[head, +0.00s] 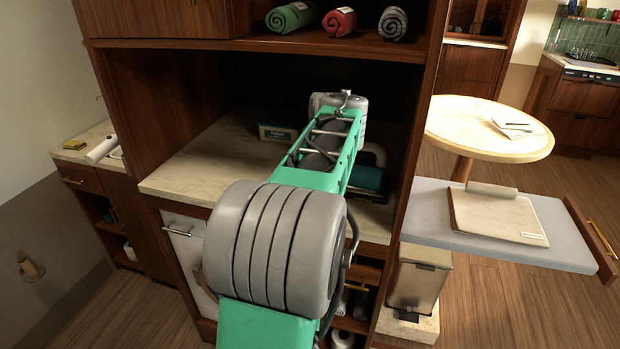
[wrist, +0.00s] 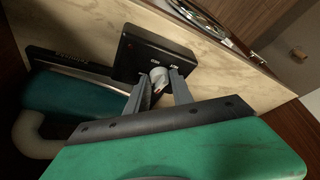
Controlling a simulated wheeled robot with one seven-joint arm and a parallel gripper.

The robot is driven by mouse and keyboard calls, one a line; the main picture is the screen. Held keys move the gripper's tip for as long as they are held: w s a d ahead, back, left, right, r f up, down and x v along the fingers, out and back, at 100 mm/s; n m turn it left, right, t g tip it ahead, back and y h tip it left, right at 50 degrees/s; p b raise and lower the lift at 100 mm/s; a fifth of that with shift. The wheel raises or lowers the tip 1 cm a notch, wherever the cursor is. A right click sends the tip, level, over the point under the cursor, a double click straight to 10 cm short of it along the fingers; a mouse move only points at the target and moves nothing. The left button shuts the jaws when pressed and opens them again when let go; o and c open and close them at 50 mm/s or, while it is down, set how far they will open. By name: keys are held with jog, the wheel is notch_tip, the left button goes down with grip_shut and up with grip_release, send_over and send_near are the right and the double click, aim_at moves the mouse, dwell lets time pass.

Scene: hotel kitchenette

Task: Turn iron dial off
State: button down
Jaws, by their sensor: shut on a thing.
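The iron stands on the counter, largely hidden by my arm in the head view, where its teal body (head: 366,178) shows at the right. In the wrist view its teal body (wrist: 70,100) and a pale curved part (wrist: 28,137) lie at the left. A black panel (wrist: 135,50) with small white lettering bears the small, pale iron dial (wrist: 159,74), which has a reddish mark. My gripper (wrist: 160,77) is shut on the dial, one finger on each side. The dial's exact setting cannot be read. The head view hides my fingers behind my arm.
The counter (head: 185,176) sits in a wooden recess with side walls and a shelf above holding rolled towels (head: 340,21). A small teal-and-white box (head: 277,132) stands at the back. A pull-out board (head: 430,215) and round table (head: 485,125) are to the right.

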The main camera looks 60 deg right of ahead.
jog(key=shift+d+r+n+p, duration=0.1)
jog(key=shift+n+p, duration=0.25)
jog(key=shift+n, duration=0.15)
jog(key=shift+t, duration=0.3)
jog(key=c, duration=1.1)
grip_release()
jog(key=p+v, duration=0.1)
jog(key=v, duration=0.6)
jog(key=shift+r, duration=0.3)
